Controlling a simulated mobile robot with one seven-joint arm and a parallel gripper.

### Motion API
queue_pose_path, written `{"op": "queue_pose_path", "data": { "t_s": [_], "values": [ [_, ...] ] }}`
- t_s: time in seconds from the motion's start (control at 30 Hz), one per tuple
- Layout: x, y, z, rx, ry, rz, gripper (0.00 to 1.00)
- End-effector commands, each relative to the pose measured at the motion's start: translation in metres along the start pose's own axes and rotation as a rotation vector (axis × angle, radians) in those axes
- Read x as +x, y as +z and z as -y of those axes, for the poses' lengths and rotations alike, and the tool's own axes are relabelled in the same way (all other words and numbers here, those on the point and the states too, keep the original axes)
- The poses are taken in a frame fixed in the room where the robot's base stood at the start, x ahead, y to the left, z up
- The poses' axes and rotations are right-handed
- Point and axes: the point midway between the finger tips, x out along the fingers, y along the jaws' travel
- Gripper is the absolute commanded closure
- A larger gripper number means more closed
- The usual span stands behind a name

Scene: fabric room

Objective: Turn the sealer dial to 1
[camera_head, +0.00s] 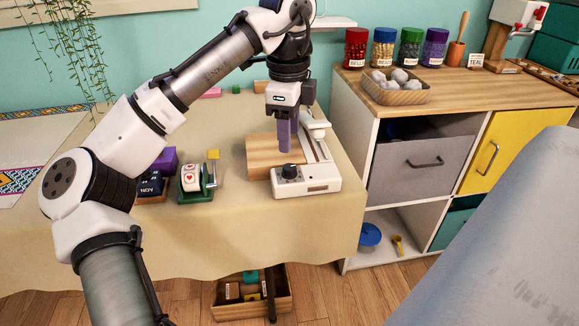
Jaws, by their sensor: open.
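The sealer (311,184) is a white, long, narrow device standing on the table near its right end. Its black dial (290,171) sits on top of the front part, at the left. The dial's numbers and pointer are too small to read. My gripper (285,148) hangs pointing down just above and behind the dial, apart from it as far as I can tell. Its purple fingers overlap in this view, so the gap between them is hidden. The gripper is open, and nothing shows in it.
A wooden block (262,158) lies left of the sealer, close against it. A green stand with a white card-like block (191,178) and a dark calendar block (151,187) are farther left. A wooden-topped cabinet (470,88) stands to the right.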

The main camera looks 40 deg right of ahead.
Motion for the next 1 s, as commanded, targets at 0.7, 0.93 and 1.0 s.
{"op": "queue_pose_path", "data": {
  "t_s": [0.7, 0.93, 1.0],
  "values": [
    [0.079, 0.000, 0.000, -0.001, -0.003, -0.001, 0.52],
    [0.079, 0.000, 0.000, -0.001, -0.003, -0.001, 0.68],
    [0.079, 0.000, 0.000, -0.001, -0.003, -0.001, 0.77]
  ]
}}
